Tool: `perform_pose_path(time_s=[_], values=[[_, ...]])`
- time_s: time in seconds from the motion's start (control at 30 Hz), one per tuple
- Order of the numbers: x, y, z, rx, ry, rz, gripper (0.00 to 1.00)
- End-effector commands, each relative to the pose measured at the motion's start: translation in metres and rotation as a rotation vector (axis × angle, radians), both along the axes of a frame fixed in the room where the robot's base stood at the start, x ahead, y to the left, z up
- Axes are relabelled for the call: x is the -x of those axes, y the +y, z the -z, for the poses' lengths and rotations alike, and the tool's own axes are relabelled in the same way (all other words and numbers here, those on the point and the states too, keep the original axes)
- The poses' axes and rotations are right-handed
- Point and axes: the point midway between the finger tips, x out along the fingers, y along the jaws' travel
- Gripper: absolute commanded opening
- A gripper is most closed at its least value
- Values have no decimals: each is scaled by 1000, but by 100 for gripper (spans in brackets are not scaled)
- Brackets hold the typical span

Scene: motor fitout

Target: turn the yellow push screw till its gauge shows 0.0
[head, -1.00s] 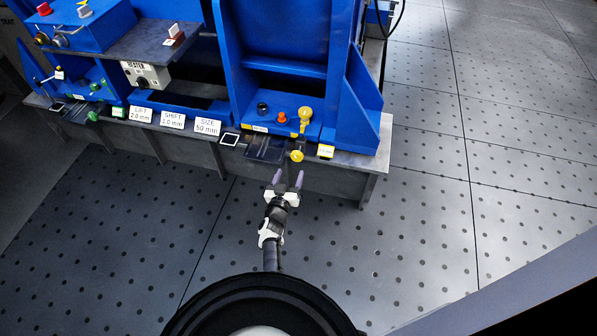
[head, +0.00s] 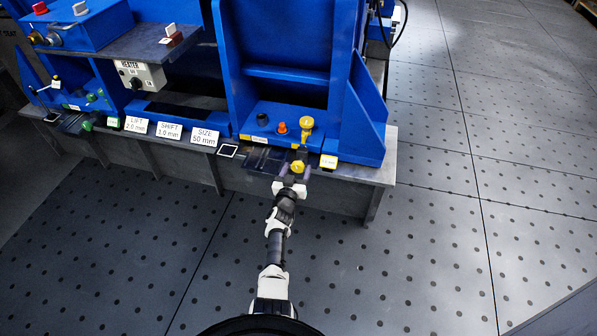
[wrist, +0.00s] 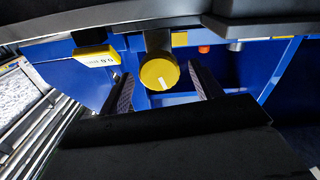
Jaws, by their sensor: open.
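The yellow push screw (head: 298,167) sticks out from the front edge of the blue machine's bench. In the wrist view its round yellow head (wrist: 160,72), with a white mark, faces me. My gripper (head: 294,176) is open. Its two fingers (wrist: 162,86) show on either side of the screw head in the wrist view, with gaps visible; I cannot tell whether the tips reach around it. A yellow gauge (head: 328,161) sits just right of the screw in the head view, and in the wrist view (wrist: 96,55) it is upper left; its reading is too small to tell surely.
A taller yellow-topped fitting (head: 306,125) and an orange knob (head: 281,128) stand behind the screw. White label plates (head: 204,135) and a green knob (head: 86,125) line the bench to the left. The floor in front is clear.

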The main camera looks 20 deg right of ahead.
Motion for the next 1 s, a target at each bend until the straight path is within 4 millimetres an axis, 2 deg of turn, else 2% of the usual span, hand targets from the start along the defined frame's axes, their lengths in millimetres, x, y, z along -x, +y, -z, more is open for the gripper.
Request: perform_pose_path(time_s=[0.1, 0.3, 0.67, 1.0], values=[[-12, -9, 4, 0, -2, 2, 65], [-23, -16, 1, 1, -1, 1, 65], [-25, -17, 0, 1, 1, 0, 65], [-25, -17, 0, 1, 1, 0, 20]])
